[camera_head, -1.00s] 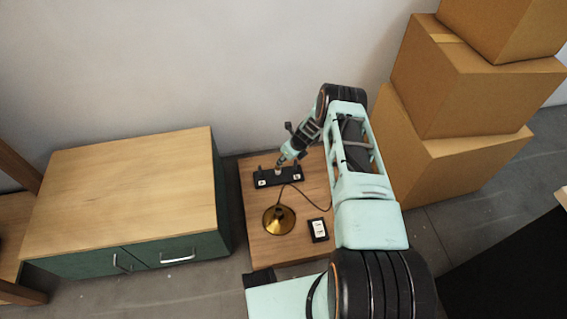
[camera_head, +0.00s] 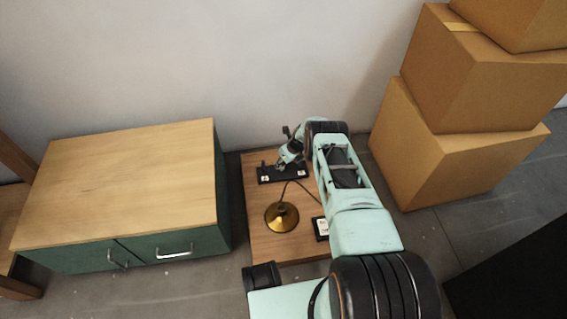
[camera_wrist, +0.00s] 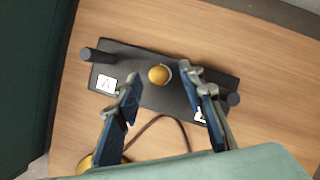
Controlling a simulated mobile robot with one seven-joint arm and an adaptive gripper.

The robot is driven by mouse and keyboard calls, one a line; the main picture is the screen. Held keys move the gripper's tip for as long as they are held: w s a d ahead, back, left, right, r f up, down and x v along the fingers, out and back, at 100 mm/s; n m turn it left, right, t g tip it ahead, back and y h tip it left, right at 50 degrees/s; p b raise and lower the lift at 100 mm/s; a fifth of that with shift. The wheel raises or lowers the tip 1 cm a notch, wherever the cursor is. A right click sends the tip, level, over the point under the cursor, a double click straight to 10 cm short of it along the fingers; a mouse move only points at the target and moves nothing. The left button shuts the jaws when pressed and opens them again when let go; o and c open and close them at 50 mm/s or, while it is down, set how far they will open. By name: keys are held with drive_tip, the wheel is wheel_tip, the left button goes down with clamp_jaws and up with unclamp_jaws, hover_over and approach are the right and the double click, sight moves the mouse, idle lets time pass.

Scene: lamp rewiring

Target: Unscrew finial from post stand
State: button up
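The black post stand (camera_wrist: 150,95) lies across the middle of the wrist view, with a short dark post near each end and white labels. It also shows in the head view (camera_head: 270,180) at the back of the small wooden table. The round gold finial (camera_wrist: 159,74) is at the middle of the stand; whatever is under it is hidden. My gripper (camera_wrist: 160,84) is open and points down over the stand. Its fingertips are apart on either side of the finial in the picture, with nothing between them that I can see gripped. In the head view, my gripper (camera_head: 290,160) is just above the stand.
A brass lamp base (camera_head: 281,217) with a dark cord stands in front of the post stand. A small black piece with a white label (camera_head: 321,229) lies to its right, partly behind my arm. A green cabinet (camera_head: 170,247) is left; cardboard boxes (camera_head: 460,140) are right.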

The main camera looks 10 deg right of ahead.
drive_tip(key=shift+c, duration=0.4)
clamp_jaws()
drive_tip(key=shift+o, duration=0.4)
unclamp_jaws()
drive_tip(key=shift+a, duration=0.1)
drive_tip(key=m, duration=0.1)
drive_tip(key=m+h, duration=0.1)
drive_tip(key=m, duration=0.2)
drive_tip(key=shift+s+a+h, duration=0.1)
drive_tip(key=shift+a+h, duration=0.15)
drive_tip(key=shift+h, duration=0.15)
drive_tip(key=shift+m+t+h, duration=0.3)
drive_tip(key=shift+m+h, duration=0.4)
drive_tip(key=shift+m, duration=1.3)
drive_tip(key=shift+c, duration=0.6)
